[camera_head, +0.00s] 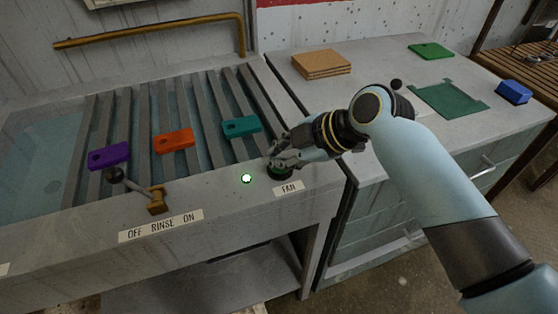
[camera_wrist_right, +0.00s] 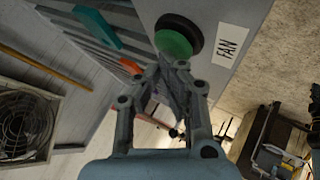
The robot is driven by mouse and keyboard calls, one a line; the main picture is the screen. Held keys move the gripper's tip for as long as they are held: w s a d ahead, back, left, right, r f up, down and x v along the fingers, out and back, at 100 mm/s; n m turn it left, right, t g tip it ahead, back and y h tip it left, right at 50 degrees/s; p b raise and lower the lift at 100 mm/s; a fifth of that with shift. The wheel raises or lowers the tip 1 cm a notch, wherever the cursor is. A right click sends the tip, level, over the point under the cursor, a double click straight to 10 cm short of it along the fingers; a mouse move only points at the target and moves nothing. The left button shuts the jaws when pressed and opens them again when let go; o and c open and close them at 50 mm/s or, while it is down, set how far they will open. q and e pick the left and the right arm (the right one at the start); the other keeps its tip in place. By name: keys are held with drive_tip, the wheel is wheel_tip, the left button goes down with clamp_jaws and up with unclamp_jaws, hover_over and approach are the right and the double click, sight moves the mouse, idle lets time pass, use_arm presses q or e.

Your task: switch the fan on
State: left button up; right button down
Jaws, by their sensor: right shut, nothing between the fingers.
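The fan button (camera_head: 280,171) is a round green button with a dark rim on the front ledge, above the FAN label (camera_head: 289,188). In the right wrist view the green button (camera_wrist_right: 174,43) sits just beyond the fingertips, beside the FAN label (camera_wrist_right: 228,44). A fan (camera_wrist_right: 22,125) in a square housing shows at the left of that view. My right gripper (camera_head: 274,160) is shut and empty, its fingertips at the button; I cannot tell whether they touch it. It also shows in the wrist view (camera_wrist_right: 172,72). My left gripper is not in view.
A lever (camera_head: 130,184) stands at the OFF RINSE ON label (camera_head: 160,225). Purple (camera_head: 109,154), orange (camera_head: 174,141) and teal (camera_head: 241,126) tags lie on the slatted rack. Brown boards (camera_head: 321,64), green pieces (camera_head: 449,99) and a blue block (camera_head: 513,92) lie on the right counter.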

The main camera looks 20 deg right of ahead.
drive_tip(key=shift+f, duration=0.2)
idle(0.4)
drive_tip(key=shift+s+f, duration=0.1)
drive_tip(key=shift+f, duration=0.2)
drive_tip(key=shift+d+r, duration=0.15)
drive_tip(key=shift+r, duration=0.2)
idle(0.3)
wheel_tip(320, 180, up, 6)
drive_tip(key=p, duration=0.6)
drive_tip(key=shift+r, duration=0.15)
